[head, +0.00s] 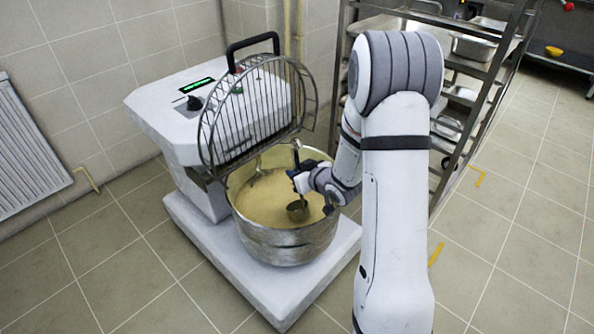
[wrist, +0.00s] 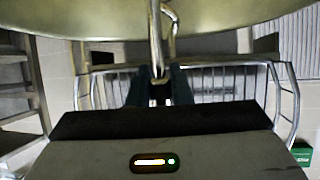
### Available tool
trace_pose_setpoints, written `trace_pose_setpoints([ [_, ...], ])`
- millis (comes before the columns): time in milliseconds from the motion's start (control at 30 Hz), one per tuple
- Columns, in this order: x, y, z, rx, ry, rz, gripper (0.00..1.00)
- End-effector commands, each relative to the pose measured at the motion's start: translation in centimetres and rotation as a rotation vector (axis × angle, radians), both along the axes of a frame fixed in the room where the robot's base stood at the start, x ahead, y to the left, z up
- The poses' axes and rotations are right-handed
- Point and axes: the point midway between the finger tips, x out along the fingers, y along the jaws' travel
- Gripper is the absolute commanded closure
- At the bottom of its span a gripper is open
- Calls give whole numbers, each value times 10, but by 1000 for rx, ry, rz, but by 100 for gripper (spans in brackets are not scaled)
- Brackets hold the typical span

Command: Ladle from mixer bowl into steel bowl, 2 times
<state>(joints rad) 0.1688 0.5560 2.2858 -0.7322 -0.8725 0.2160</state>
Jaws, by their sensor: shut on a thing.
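The mixer bowl (head: 290,243) is a wide steel bowl on the mixer base, holding a beige mass (head: 262,200). My gripper (head: 301,182) is over the bowl's right part, shut on the ladle handle (head: 296,150). The handle also shows between the fingers (wrist: 156,88) in the wrist view (wrist: 155,42). The ladle cup (head: 298,211) hangs below the gripper, inside the bowl's outline at the beige surface; I cannot tell whether it touches or what it holds. I cannot make out the steel bowl for certain.
The mixer's wire guard (head: 250,110) stands raised behind the bowl, close to the ladle. A metal rack (head: 455,125) with a steel container (head: 472,47) stands at the back right, partly behind my arm. A radiator (head: 28,150) is at left. Tiled floor is clear at right.

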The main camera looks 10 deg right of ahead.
Motion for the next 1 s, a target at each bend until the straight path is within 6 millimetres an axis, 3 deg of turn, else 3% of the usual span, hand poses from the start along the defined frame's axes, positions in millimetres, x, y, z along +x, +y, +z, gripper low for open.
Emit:
trace_pose_setpoints([
  [100,0,0,-17,0,-1,0,100],
  [600,0,-1,-63,1,-2,-1,100],
  [1000,0,-1,-74,1,-2,-1,100],
])
